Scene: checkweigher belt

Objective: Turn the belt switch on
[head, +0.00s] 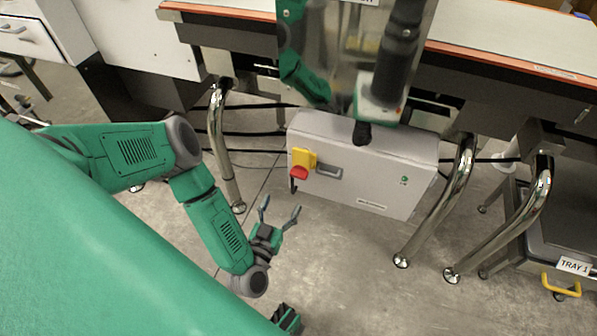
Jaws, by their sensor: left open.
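A grey control box (365,165) hangs under the belt table in the middle of the head view. On the left of its front is a yellow block (304,158) with a red part (299,173) below it, which looks like the belt switch; its on or off position cannot be told. A grey handle (328,171) sits just right of it. My left gripper (280,210) is open and empty, below and left of the box, apart from the switch, with its fingers pointing up toward it. My right gripper cannot be made out.
The belt table (500,60) runs along the top. A shiny panel and a dark column stand in front of it, above the box. Bent chrome legs (219,140) flank the box. A tray labelled TRAY 1 (574,266) is at the lower right. The floor below the box is clear.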

